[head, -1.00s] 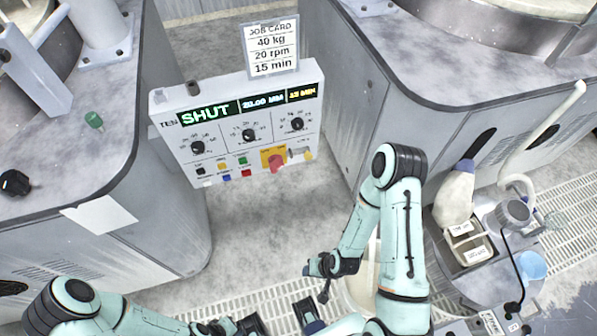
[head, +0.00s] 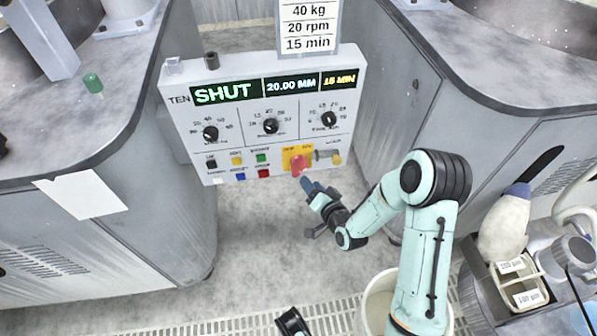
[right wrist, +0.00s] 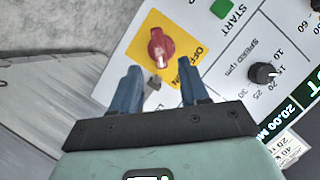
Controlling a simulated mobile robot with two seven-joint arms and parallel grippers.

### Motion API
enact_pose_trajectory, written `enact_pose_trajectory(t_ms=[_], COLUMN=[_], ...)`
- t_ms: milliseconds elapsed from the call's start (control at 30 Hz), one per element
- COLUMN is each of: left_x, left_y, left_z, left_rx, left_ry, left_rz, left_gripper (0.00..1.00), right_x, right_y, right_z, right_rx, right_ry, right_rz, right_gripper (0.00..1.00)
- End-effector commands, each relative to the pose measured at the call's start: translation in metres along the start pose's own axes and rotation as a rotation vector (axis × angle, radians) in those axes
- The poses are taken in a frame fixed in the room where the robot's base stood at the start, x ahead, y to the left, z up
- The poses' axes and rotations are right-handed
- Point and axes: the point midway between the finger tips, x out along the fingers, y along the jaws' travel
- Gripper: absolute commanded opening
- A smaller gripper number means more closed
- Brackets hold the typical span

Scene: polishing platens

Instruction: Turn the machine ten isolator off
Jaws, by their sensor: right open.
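The machine ten isolator is a red rotary handle (head: 298,165) on a yellow plate, low on the right half of the panel marked TEN (head: 225,140). The handle also shows in the right wrist view (right wrist: 160,48), with OFF and ON lettering beside it; I cannot tell which it points to. My right gripper (head: 308,184) is just in front of and below the handle. In the right wrist view its two blue fingers (right wrist: 158,80) are apart and empty, with the handle beyond their tips.
Dials (head: 270,126) and small coloured buttons (head: 237,160) sit close around the isolator. A job card (head: 309,28) stands above the panel. Grey machine cabinets flank it. A bucket (head: 378,300) and a bottle tray (head: 525,290) are at lower right.

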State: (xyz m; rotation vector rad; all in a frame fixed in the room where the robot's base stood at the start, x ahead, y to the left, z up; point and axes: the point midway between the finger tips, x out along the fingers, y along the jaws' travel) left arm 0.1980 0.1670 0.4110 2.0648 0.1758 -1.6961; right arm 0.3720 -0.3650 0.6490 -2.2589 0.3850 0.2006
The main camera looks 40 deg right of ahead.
Motion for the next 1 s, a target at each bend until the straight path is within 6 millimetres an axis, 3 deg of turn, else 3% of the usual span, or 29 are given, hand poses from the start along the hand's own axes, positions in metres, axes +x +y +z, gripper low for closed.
enact_pose_trajectory(t_ms=[200, 400, 600, 867, 1000], left_x=[0.014, 0.023, 0.026, 0.026, 0.026], left_y=[-0.005, -0.014, -0.019, -0.019, -0.019], left_z=[-0.014, -0.008, -0.002, -0.001, -0.001], left_rx=[-0.004, -0.012, -0.018, -0.018, -0.018], left_ry=[0.041, 0.023, 0.002, 0.0, 0.0], left_rz=[-0.005, -0.019, -0.028, -0.029, -0.028], left_gripper=[0.0, 0.0, 0.0, 0.0, 0.0], right_x=[0.049, 0.079, 0.091, 0.092, 0.092], right_y=[0.002, 0.002, 0.001, 0.001, 0.001], right_z=[0.002, 0.002, 0.001, 0.001, 0.001], right_rx=[0.0, 0.001, 0.0, 0.0, 0.0], right_ry=[0.0, -0.001, -0.001, -0.002, -0.002], right_rz=[-0.001, 0.001, 0.001, 0.002, 0.002], right_gripper=[0.45, 0.45, 0.45, 0.45, 0.02])
